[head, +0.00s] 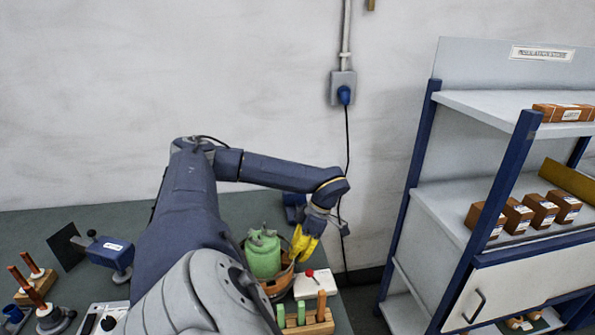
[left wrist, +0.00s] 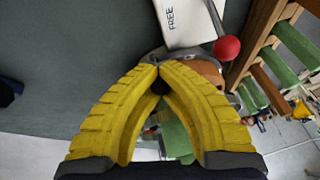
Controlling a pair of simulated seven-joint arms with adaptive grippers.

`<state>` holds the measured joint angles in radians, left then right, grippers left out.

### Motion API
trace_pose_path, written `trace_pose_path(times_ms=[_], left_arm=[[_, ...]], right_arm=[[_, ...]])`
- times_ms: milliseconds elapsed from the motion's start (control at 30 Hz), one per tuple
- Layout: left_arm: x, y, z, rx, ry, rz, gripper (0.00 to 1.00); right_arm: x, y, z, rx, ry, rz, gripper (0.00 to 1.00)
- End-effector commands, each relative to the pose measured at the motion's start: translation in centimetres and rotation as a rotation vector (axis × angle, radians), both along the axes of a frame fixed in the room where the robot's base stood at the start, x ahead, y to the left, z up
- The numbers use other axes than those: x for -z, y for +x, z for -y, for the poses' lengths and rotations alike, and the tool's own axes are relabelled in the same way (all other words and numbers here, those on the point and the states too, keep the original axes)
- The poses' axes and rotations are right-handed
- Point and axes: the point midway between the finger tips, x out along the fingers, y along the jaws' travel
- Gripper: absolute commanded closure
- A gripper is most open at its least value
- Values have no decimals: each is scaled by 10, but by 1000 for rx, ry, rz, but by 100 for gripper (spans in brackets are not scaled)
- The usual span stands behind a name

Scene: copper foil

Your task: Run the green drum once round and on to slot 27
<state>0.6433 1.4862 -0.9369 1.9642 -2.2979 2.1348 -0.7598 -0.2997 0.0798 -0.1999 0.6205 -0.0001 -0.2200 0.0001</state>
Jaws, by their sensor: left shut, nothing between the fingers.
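The green drum (head: 263,252) stands upright in a brown, copper-coloured round holder (head: 283,283) on the bench. In the left wrist view, part of the green drum (left wrist: 176,138) shows between and behind my fingers. My left gripper (head: 300,250) is at the right side of the drum, pointing down, with yellow fingers. In the left wrist view its fingertips (left wrist: 158,70) meet and hold nothing. I cannot tell whether they touch the drum. No slot numbers are readable. My right gripper is not in view.
A white plate (head: 317,284) marked FREE with a red ball knob (left wrist: 226,48) sits beside the holder. A wooden rack (head: 308,325) with green and brown pegs is in front. Blue clamp-like tool (head: 110,252) and copper-rod stands (head: 35,280) are left. Shelving (head: 450,205) stands right.

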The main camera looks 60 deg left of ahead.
Motion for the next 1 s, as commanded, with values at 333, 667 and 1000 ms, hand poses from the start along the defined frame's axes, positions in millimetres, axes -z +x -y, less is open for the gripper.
trace_pose_path(times_ms=[333, 667, 1000], left_arm=[[-2, 2, 4, 39, -1, 13, 100], [-2, 2, 4, 39, -1, 13, 96], [-1, 0, 4, 38, -2, 5, 59]], right_arm=[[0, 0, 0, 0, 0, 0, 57], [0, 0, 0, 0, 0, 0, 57], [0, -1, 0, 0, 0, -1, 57]])
